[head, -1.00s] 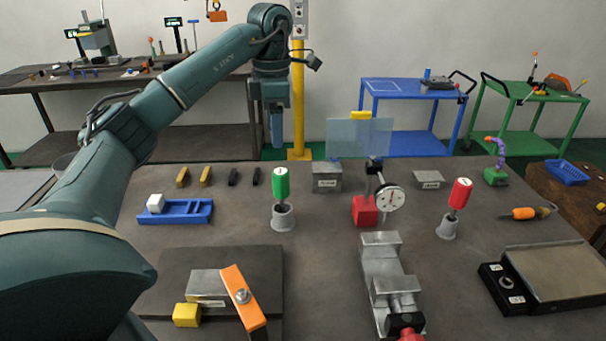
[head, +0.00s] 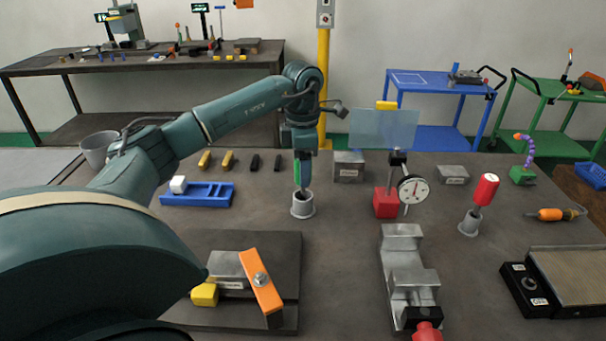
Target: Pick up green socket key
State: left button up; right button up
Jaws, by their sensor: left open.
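The green socket key (head: 297,173) stands upright in a grey cup-shaped holder (head: 303,206) near the middle of the table. Only a strip of its green handle shows; my gripper hides the rest. My left gripper (head: 303,168) points straight down at the handle, its fingers level with it. It is open, and I cannot tell whether a finger touches the handle. A red socket key (head: 486,189) leans in a similar grey holder (head: 469,223) to the right. My right gripper is not in view.
A dial gauge (head: 413,190) on a red base (head: 385,203) and a clear panel (head: 383,130) stand right of the gripper. A metal vise (head: 402,262) is in front. A blue tray (head: 211,195) lies to the left, and a clamp block with an orange bar (head: 260,281) is nearer.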

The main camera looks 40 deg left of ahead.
pick_arm(q)
jog(key=shift+f, duration=0.3)
jog(key=shift+c, duration=0.4)
jog(key=c, duration=1.1)
jog(key=shift+r, duration=0.1)
